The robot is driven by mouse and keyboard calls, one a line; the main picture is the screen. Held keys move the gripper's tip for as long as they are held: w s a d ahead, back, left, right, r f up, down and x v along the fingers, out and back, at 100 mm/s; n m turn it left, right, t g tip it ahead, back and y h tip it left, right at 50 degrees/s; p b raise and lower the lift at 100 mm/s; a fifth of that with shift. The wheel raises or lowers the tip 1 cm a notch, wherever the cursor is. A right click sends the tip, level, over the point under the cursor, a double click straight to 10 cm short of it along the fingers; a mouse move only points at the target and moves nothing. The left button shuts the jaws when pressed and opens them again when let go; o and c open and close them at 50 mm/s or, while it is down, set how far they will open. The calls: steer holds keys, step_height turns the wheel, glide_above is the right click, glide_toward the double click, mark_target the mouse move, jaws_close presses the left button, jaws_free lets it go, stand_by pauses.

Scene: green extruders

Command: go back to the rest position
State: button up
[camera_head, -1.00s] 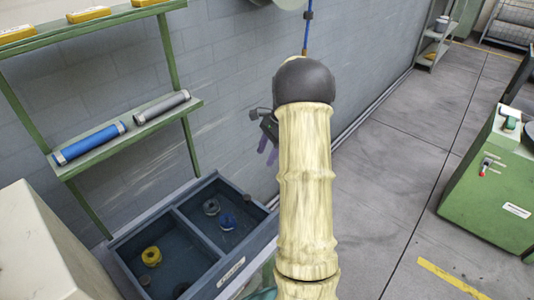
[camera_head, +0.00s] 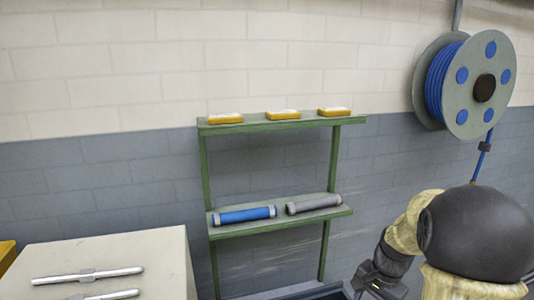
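My arm stands at the lower right, with a dark rounded joint and pale yellow-cream links. My gripper (camera_head: 374,288) is at its end, low in the view, a dark body partly cut off by the bottom edge. Its fingertips do not show clearly, so I cannot tell if it is open or shut. No held thing is visible. It is in front of the wall, below and right of the green shelf (camera_head: 232,231).
The shelf holds a blue cylinder (camera_head: 244,215), a grey cylinder (camera_head: 314,204) and three yellow boxes (camera_head: 282,114) on top. A beige cabinet (camera_head: 150,262) with metal bars (camera_head: 88,275) stands lower left. A blue hose reel (camera_head: 470,85) hangs at right.

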steer(key=s+a+n+t+h, duration=0.1)
steer(key=s+a+n+t, duration=0.1)
steer(key=s+a+n, duration=0.7)
steer(key=shift+s+a+n, duration=0.35)
steer(key=shift+s+n, duration=0.35)
steer(key=shift+s, duration=0.45)
